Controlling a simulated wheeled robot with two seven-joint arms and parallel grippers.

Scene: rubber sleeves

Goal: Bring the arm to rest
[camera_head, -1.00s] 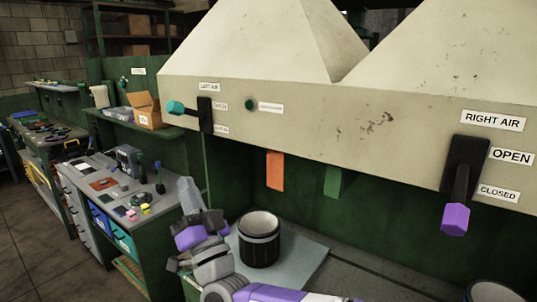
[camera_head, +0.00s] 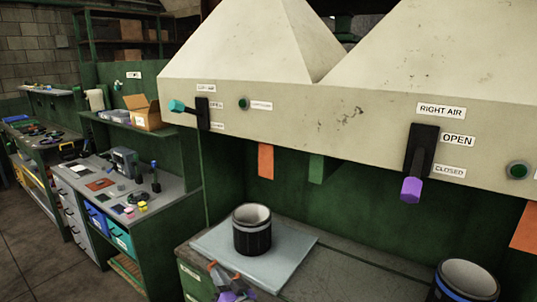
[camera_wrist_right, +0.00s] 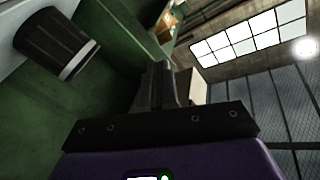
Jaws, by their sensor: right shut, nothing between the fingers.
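My right gripper (camera_head: 224,274) is low at the bottom edge of the head view, in front of the pale mat, with only its tip and some purple housing showing. In the right wrist view its dark fingers (camera_wrist_right: 157,86) are together with nothing between them. My left gripper is not in view. A black cylindrical sleeve with a pale rim (camera_head: 252,232) stands upright on the mat (camera_head: 292,257), apart from the gripper. It also shows tilted at the upper left of the right wrist view (camera_wrist_right: 55,42).
A second black sleeve (camera_head: 463,283) with a blue band stands at the lower right. The beige hood (camera_head: 330,110) overhangs the bench. The purple right air lever (camera_head: 411,190) points down by CLOSED; the teal left air lever (camera_head: 177,106) sticks out leftward. A cluttered side bench (camera_head: 125,185) stands left.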

